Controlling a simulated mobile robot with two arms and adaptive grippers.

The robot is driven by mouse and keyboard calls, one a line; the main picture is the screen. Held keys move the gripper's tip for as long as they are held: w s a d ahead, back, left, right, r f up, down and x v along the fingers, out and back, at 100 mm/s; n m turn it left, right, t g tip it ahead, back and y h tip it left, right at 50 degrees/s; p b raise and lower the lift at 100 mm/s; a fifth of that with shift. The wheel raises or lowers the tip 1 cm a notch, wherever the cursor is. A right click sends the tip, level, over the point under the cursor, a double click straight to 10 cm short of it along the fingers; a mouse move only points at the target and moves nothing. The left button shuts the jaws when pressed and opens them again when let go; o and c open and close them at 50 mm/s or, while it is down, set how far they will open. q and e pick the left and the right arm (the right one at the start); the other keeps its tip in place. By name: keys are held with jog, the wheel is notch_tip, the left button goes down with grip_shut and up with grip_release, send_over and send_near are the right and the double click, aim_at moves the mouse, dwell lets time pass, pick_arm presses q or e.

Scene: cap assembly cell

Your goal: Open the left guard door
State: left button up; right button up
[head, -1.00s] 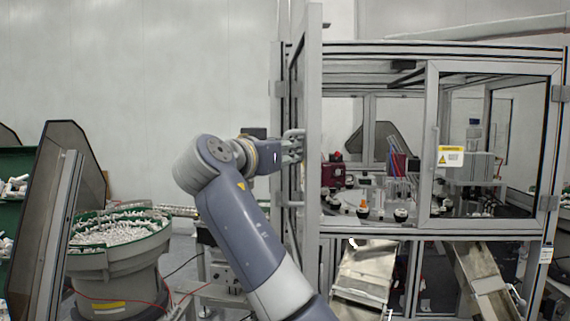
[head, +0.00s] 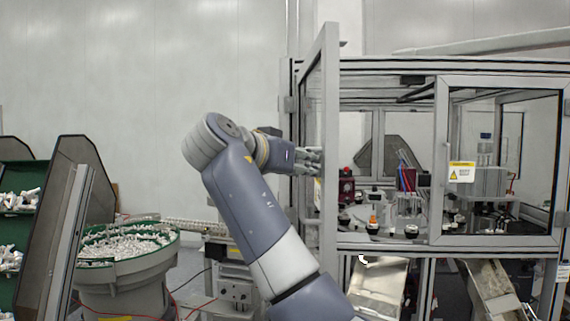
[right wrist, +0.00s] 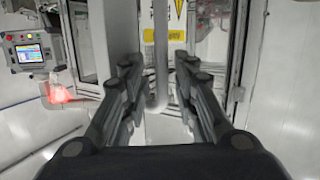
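The left guard door (head: 331,130) stands swung out towards me, seen nearly edge-on at the left end of the machine frame. My right gripper (head: 314,160) is at its outer face, its arm rising from the bottom middle. In the right wrist view my right gripper (right wrist: 158,72) has its fingers apart on either side of the upright grey door handle (right wrist: 160,60). A gap shows between handle and fingers, so the handle is between them but not visibly clamped. A yellow label shows behind it. My left gripper is not in view.
The right guard door (head: 439,165) is closed. A bowl feeder (head: 120,275) with white parts and a dark panel (head: 65,215) stand at the left. Two chutes (head: 378,285) lie below the machine. A control screen (right wrist: 28,53) shows at the left of the wrist view.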

jog(key=s+a+p, duration=0.3)
jog(key=a+p, duration=0.9)
jog(key=shift+s+r, duration=0.15)
jog(key=shift+r, duration=0.15)
dwell(0.8)
